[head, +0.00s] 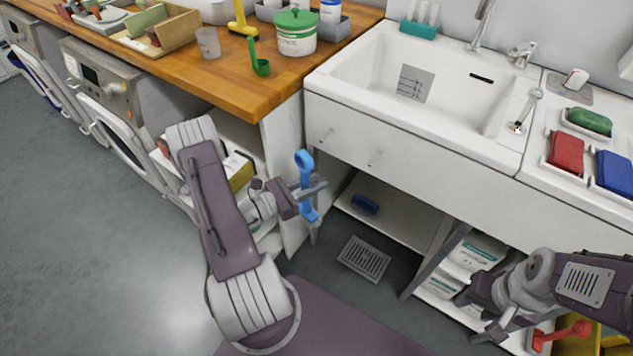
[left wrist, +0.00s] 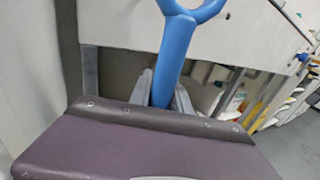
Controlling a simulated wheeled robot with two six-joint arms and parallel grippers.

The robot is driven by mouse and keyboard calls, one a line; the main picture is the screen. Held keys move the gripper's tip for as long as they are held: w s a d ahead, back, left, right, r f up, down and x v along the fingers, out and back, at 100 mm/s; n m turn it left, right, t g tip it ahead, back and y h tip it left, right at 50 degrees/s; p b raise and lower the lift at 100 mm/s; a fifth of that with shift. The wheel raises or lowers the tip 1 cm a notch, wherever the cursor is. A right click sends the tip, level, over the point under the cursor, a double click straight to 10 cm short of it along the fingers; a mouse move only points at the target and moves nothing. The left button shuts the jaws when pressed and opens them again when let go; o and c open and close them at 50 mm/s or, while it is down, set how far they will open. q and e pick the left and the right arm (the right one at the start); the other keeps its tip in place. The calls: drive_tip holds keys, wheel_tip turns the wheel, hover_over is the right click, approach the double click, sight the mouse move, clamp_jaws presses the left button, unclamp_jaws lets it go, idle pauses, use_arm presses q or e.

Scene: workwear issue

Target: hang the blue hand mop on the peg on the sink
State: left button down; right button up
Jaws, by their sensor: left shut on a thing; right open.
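The blue hand mop (head: 306,172) is upright in my left gripper (head: 312,188), with its ring-shaped end up. In the left wrist view the blue handle (left wrist: 175,52) rises between the fingers (left wrist: 163,92), its ring cut off by the top edge. My right gripper (head: 492,330) is open and empty at the lower right.
A wooden counter (head: 215,75) with a green-lidded tub (head: 296,34) and a green ladle (head: 259,62) adjoins the sink's left. Under the sink, a shelf holds a blue object (head: 365,205). A floor drain (head: 364,259) lies in front. Red and blue pads lie at right.

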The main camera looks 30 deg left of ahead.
use_arm(q)
drive_tip(key=shift+s+a+r+p, duration=0.1)
drive_tip(key=shift+r+p, duration=0.45)
drive_tip(key=shift+r, duration=0.25)
use_arm(e)
drive_tip(key=shift+d+r, duration=0.15)
drive_tip(key=shift+r, duration=0.65)
